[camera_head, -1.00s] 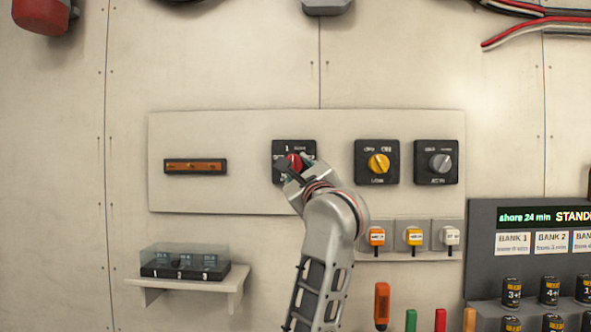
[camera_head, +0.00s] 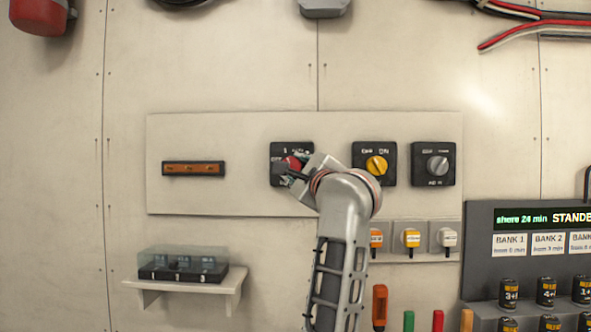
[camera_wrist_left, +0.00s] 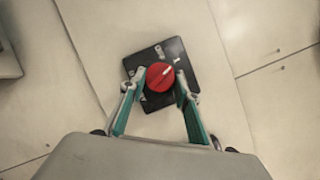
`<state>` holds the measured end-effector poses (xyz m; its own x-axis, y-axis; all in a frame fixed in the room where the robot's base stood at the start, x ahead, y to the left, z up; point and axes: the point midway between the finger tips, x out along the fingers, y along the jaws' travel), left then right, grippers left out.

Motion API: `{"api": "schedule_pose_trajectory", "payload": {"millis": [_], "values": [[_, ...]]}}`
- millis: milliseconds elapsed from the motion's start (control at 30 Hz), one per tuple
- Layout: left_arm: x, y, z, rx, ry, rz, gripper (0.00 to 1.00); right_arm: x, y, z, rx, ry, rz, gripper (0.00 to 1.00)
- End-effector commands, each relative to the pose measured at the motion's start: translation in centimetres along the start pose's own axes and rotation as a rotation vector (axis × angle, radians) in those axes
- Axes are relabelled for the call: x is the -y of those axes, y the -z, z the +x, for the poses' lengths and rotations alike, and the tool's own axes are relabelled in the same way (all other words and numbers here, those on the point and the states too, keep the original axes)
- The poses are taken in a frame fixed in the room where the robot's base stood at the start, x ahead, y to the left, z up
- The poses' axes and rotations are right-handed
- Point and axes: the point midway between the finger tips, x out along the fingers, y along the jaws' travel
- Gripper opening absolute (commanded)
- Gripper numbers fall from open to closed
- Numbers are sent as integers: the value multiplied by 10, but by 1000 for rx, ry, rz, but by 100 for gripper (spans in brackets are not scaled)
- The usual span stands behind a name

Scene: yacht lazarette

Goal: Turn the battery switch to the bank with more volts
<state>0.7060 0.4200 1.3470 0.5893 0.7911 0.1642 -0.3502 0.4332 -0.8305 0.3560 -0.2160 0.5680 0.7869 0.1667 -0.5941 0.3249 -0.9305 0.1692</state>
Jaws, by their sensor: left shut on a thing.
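The battery switch (camera_head: 276,165) is a black square plate with a red round knob (camera_head: 291,165) on the pale wall panel. My left gripper (camera_head: 288,170) is at the knob, shut on it. In the left wrist view the red knob (camera_wrist_left: 160,76) sits between the two fingers of my left gripper (camera_wrist_left: 160,85), and its white mark points to the upper right of that picture. The plate's position labels are partly hidden and too small to read surely. My right gripper is not in view.
Two similar switches, one with a yellow knob (camera_head: 376,165) and one grey (camera_head: 437,166), stand to the right. A display box (camera_head: 480,235) at lower right reads "shore 24 min" and "STANDB", above bank labels. A shelf (camera_head: 200,286) holds a clear-covered black block (camera_head: 182,265).

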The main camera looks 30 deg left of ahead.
Motion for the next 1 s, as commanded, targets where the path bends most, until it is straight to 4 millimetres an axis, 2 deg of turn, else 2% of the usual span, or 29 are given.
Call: {"api": "schedule_pose_trajectory", "payload": {"millis": [100, 133, 200, 567, 667, 1000], "values": [[0, 0, 0, -1, -1, 1, 10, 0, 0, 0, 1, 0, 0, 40], [0, 0, 0, -1, -1, 1, 34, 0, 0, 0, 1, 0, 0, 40], [0, 0, 0, -1, 0, 1, 48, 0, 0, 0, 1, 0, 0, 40], [0, 0, -2, 0, 1, 1, 48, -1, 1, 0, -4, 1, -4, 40], [0, 1, -11, -2, 2, 2, 48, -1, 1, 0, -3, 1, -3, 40], [0, 1, -62, -3, 1, 0, 48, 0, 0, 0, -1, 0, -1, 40]]}}
